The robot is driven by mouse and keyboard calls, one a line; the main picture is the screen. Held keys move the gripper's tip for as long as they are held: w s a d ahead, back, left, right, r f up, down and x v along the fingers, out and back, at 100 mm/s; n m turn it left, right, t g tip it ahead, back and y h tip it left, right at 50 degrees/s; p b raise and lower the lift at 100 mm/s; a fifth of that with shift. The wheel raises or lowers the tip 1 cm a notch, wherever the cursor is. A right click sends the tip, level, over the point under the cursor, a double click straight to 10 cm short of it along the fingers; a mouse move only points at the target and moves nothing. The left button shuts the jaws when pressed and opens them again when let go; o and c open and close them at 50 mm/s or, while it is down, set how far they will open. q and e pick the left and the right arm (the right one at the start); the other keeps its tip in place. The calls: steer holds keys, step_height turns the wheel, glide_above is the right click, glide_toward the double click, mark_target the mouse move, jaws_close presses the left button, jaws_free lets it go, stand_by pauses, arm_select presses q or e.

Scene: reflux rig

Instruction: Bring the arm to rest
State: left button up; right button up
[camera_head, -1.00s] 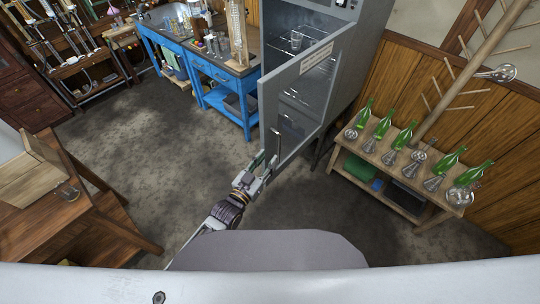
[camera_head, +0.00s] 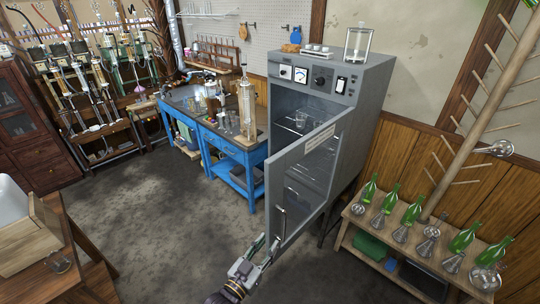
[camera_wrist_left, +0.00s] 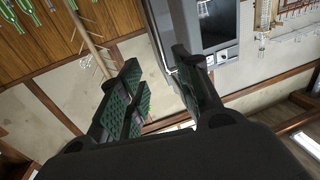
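The grey oven cabinet (camera_head: 352,135) stands right of the middle in the head view. Its door (camera_head: 300,185) is open, with an upright bar handle (camera_head: 281,222) near its free edge. My left gripper (camera_head: 266,243) is at the bottom middle, close to the handle and the lower door corner. Its two fingers are spread. In the left wrist view the green-padded fingers (camera_wrist_left: 156,60) are also apart, with a grey panel behind the gap. I see nothing gripped, but cannot tell whether a finger touches the door. My right gripper is out of view.
A blue bench (camera_head: 232,150) with glassware stands left of the oven. A wooden stand (camera_head: 385,240) with green bottles and flasks is at the right. A wooden table (camera_head: 75,270) is at the lower left. The floor (camera_head: 165,225) between is clear.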

arm_select(q)
steer(key=shift+f, duration=0.1)
steer(key=s+a+f+n+g+y, duration=0.1)
steer(key=s+a+f+g+y, duration=0.3)
steer(key=f, duration=0.8)
steer(key=s+a+f, duration=0.2)
steer(key=a+f, duration=0.3)
steer(key=f, duration=0.7)
steer(key=s+a+f+n+g+y, duration=0.1)
steer(key=s+a+f+g+y, duration=0.3)
steer(key=f, duration=0.8)
steer(key=s+a+f+g, duration=0.2)
steer(key=s+f, duration=0.4)
steer(key=s, duration=0.4)
steer(key=s+a+f+n+g, duration=0.1)
steer(key=s+a+f, duration=0.4)
steer(key=s, duration=0.5)
steer(key=s+a+f+g+y, duration=0.1)
steer(key=s+a+f+g, duration=0.2)
steer(key=s+f, duration=0.4)
steer(key=s+a, duration=0.1)
steer(key=s, duration=0.2)
steer(key=shift+f+n, duration=0.35)
steer(key=shift+n, duration=0.05)
